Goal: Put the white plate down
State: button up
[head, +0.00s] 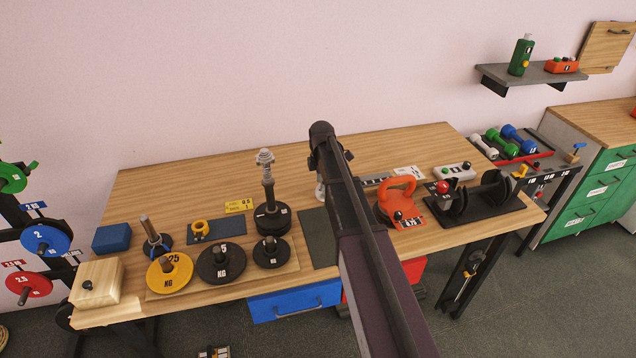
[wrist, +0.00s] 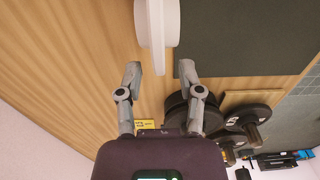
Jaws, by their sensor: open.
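The white plate (wrist: 157,22) shows edge-on at the top of the wrist view, with a round hub on its side. It is cut off by the frame edge. It appears by the edge of the dark mat (wrist: 240,40); I cannot tell whether it touches mat or wood. The plate lies just beyond the fingertips, in line with the gap. In the head view my arm hides most of this spot; only a small pale bit shows left of the arm.
The wooden table (head: 400,150) holds a yellow plate (head: 170,272), black plates (head: 221,262) and a post with a stack of black plates (head: 271,218) left of my arm. A red kettlebell (head: 397,195) and a black dumbbell cradle (head: 480,203) stand right.

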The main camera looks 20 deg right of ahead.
jog(key=shift+r, duration=0.15)
notch_tip(320, 180, up, 12)
jog(key=p, duration=1.2)
dwell(0.6)
jog(key=shift+s, duration=0.1)
jog(key=s+a+m, duration=0.3)
jog(key=s+m, duration=0.6)
jog(key=s, duration=0.3)
jog(key=s+a+m, duration=0.3)
jog(key=s+m, duration=0.6)
jog(key=s, duration=0.4)
jog(key=shift+s+a, duration=0.25)
